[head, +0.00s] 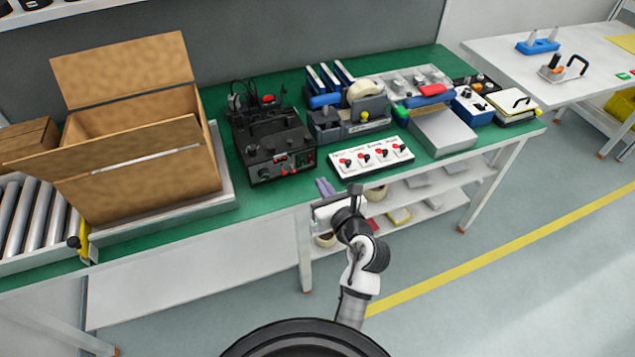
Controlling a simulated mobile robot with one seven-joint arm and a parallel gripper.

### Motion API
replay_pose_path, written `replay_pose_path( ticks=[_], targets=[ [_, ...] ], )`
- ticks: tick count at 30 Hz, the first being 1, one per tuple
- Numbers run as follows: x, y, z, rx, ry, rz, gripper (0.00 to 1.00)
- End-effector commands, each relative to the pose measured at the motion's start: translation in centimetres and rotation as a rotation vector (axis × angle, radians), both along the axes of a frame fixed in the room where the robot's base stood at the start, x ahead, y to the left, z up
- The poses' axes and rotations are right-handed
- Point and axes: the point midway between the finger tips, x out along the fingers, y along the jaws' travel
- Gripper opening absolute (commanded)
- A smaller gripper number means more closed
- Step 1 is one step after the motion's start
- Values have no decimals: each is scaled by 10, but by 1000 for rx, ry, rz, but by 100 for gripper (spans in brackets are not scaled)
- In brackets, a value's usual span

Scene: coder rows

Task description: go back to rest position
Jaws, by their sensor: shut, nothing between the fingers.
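My arm rises from the bottom of the head view, and my gripper (326,190) is at its upper end, by the front edge of the green-topped bench (222,150). My gripper is shut and holds nothing. Its fingers look small and purple-grey against the bench edge. It is in front of the white panel with red knobs (372,157) and apart from it, as far as I can tell. The black power unit (277,150) stands behind and to the left of my gripper.
An open cardboard box (150,165) stands at the left beside a roller conveyor (35,218). A tape dispenser (355,118) and a grey box (443,132) are on the bench. A shelf (440,190) lies below. The floor (510,270) at the right is clear.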

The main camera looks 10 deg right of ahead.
Motion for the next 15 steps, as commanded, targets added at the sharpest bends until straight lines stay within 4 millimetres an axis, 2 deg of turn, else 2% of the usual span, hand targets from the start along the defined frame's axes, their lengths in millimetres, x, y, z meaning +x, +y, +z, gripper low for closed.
replay_pose_path(
  ticks=[4, 15],
  targets=[
    [-6, -2, 3, -1, 0, -1, 0],
    [-7, -2, 4, -1, 1, -1, 0]
  ],
)
